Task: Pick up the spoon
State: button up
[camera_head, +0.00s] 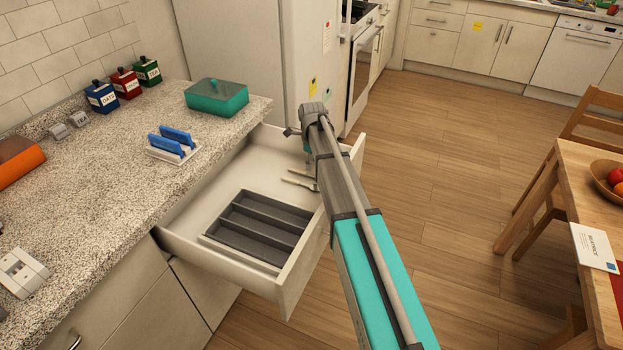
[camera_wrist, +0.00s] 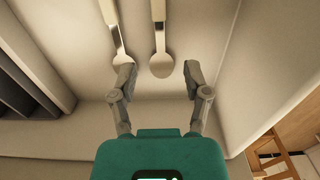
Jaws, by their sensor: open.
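The spoon (camera_wrist: 160,64) lies on the floor of an open drawer (camera_head: 181,246), its rounded bowl toward my gripper and its pale handle running to the top of the wrist view. My gripper (camera_wrist: 159,74) is open, with one finger on each side of the spoon's bowl end and nothing held. In the head view two thin utensils show in the drawer beside my arm; I cannot tell which is the spoon.
A dark grey divided tray (camera_head: 233,232) sits in the drawer left of the cutlery. The drawer's side wall (camera_wrist: 216,45) rises close to the right of the spoon. The counter (camera_head: 110,190) overhangs the drawer's back and carries a teal dish (camera_head: 217,98).

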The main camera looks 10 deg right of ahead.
aim_at(313, 175)
dwell(0.3)
jog(key=shift+s+d+f+b, duration=0.15)
jog(key=shift+f+b, duration=2.45)
jog(key=shift+b, duration=0.05)
grip_shut()
